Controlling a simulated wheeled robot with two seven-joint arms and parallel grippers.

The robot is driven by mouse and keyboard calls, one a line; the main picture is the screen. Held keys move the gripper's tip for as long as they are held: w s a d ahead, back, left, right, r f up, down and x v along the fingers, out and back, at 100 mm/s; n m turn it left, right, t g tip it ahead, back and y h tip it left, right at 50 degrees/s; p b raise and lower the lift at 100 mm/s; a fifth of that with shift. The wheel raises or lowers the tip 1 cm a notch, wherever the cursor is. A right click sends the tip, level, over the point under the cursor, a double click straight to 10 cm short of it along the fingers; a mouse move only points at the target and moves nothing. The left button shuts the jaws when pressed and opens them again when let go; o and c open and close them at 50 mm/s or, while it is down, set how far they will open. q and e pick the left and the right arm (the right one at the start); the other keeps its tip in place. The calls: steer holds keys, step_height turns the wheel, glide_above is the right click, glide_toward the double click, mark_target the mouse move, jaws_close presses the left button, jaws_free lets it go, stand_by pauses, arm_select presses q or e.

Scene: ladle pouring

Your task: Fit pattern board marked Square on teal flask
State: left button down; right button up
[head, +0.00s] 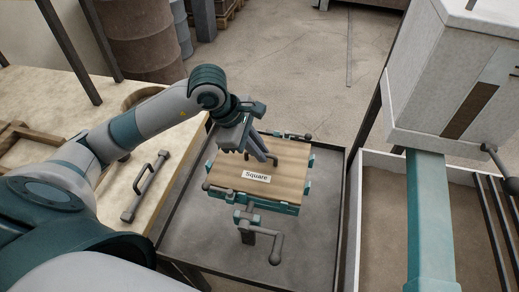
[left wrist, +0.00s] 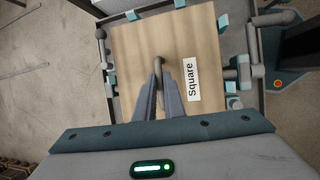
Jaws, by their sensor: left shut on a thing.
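The wooden pattern board (head: 290,160) with a white "Square" label (head: 256,176) lies roughly level over the teal flask (head: 284,208), whose teal parts show around its edges. Whether the board rests fully on the flask or hangs slightly above it, I cannot tell. My left gripper (head: 262,156) points down at the middle of the board. In the left wrist view its fingers (left wrist: 158,92) are shut on the board's dark handle (left wrist: 158,64), and the board (left wrist: 200,45) fills the middle, with teal clips around it. My right gripper is not in view.
The flask stands over a dark-rimmed grey tray (head: 315,255), with a crank (head: 275,248) in front. A pale table (head: 60,90) at left carries a bar with a handle (head: 148,186) and a bowl (head: 143,97). A sand bin (head: 385,225) stands at right.

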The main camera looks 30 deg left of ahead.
arm_select(q)
steer(key=shift+f+b, duration=0.35)
stand_by(0.3)
steer(key=c, duration=1.2)
jaws_free()
steer(key=shift+r+p, duration=0.55)
steer(key=shift+r, duration=0.4)
steer(key=shift+r+p, duration=1)
steer(key=shift+r, duration=1.05)
